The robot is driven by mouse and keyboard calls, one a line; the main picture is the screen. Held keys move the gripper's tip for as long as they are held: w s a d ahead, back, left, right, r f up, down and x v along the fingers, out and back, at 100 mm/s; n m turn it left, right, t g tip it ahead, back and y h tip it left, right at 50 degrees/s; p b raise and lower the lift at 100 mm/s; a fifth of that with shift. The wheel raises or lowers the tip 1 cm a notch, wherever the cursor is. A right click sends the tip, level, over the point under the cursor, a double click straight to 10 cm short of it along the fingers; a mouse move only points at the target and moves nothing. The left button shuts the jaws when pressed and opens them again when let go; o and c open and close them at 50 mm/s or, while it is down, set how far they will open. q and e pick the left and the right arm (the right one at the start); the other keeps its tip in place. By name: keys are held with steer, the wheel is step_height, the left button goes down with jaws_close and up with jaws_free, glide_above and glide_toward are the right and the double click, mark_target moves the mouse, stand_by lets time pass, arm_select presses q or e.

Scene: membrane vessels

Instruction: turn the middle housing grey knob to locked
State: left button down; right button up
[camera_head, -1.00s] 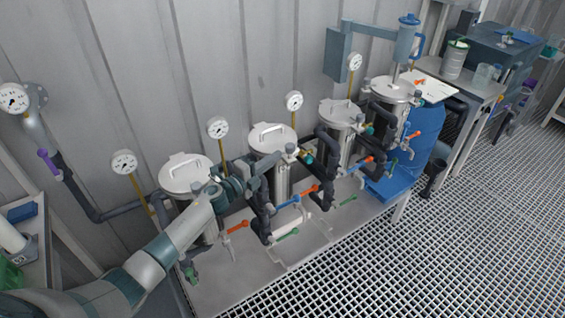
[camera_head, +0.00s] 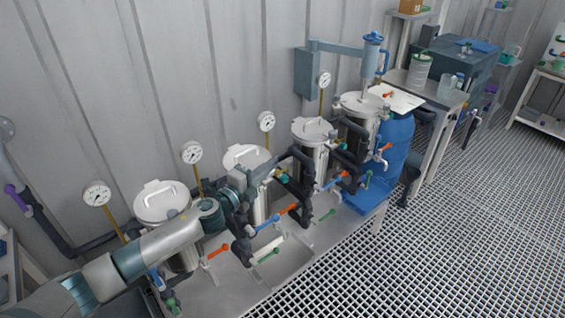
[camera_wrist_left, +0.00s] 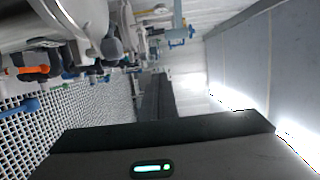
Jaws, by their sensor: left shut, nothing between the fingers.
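Several silver housings with handled lids stand in a row along the wall. My left gripper (camera_head: 264,174) is shut and empty, in front of the upper right side of the second housing from the left (camera_head: 247,157). The gripper covers the spot beside that lid, so I cannot make out a grey knob there or tell whether the gripper touches it. In the left wrist view, dark gripper parts (camera_wrist_left: 160,131) fill the bottom, and a rounded grey part (camera_wrist_left: 112,47) shows beside a silver housing. My right gripper is not in view.
Dark pipes with orange (camera_head: 218,251), blue (camera_head: 267,222) and green (camera_head: 325,215) valve handles crowd the housings' fronts. Pressure gauges (camera_head: 192,152) stand behind on thin stems. A blue barrel (camera_head: 392,150) is at the right end. The grated floor (camera_head: 450,230) is clear.

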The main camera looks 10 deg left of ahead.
arm_select(q)
steer(key=d+r, duration=0.1)
steer(key=d, duration=0.1)
steer(key=d+r, duration=0.1)
steer(key=d, duration=0.1)
steer(key=shift+s+d+r, duration=0.1)
steer(key=shift+s+r, duration=0.2)
steer(key=shift+s, duration=0.1)
